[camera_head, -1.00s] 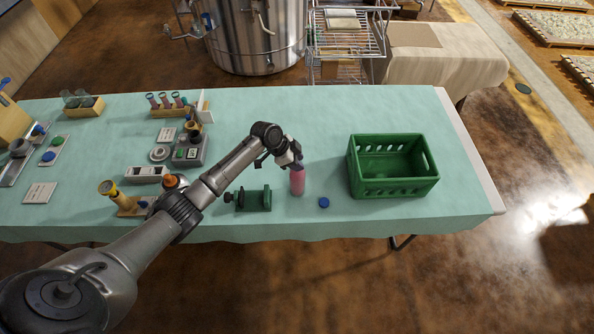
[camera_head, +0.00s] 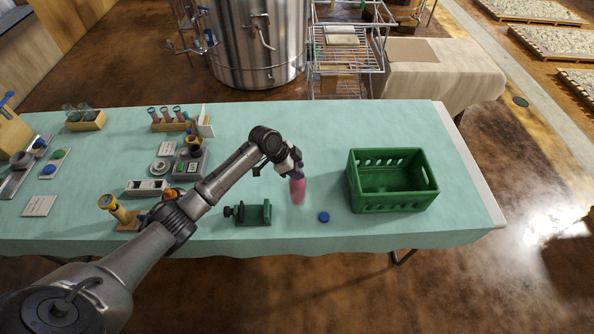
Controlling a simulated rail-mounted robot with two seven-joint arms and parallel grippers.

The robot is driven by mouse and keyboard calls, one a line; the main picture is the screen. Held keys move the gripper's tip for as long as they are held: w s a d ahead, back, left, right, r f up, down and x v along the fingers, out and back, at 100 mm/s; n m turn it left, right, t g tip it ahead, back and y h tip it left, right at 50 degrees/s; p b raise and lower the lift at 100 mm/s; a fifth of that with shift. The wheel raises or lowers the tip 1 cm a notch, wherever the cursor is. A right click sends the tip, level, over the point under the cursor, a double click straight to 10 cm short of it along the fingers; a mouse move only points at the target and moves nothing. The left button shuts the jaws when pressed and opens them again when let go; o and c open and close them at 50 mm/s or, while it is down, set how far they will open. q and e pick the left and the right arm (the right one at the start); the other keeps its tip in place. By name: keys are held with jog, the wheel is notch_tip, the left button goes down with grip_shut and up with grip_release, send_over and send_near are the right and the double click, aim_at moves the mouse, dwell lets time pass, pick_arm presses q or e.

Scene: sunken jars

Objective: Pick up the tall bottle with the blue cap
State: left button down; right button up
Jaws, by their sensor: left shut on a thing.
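A pink bottle (camera_head: 298,192) is near the front middle of the table. My left gripper (camera_head: 297,175) is shut on its upper end from above. The bottle's top and any cap are hidden by the fingers or too small to make out. The bottle is roughly upright, a little blurred, and seems just above the cloth. A round blue cap-like disc (camera_head: 324,216) lies apart on the cloth to its right. My right gripper is not in view.
A green crate (camera_head: 394,203) stands to the right, and a green clamp-like device (camera_head: 254,212) close on the left. Several small instruments and a tube rack (camera_head: 170,126) occupy the table's left half. The cloth (camera_head: 300,118) behind the bottle is clear.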

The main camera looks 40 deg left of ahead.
pick_arm(q)
jog(key=shift+s+d+r, duration=0.7)
jog(key=shift+s+d, duration=0.1)
jog(key=s+d+r+p, duration=0.1)
jog(key=s+d+r, duration=0.4)
jog(key=s+d, duration=0.1)
dwell(0.4)
jog(key=shift+s+d+r, duration=0.15)
dwell(0.4)
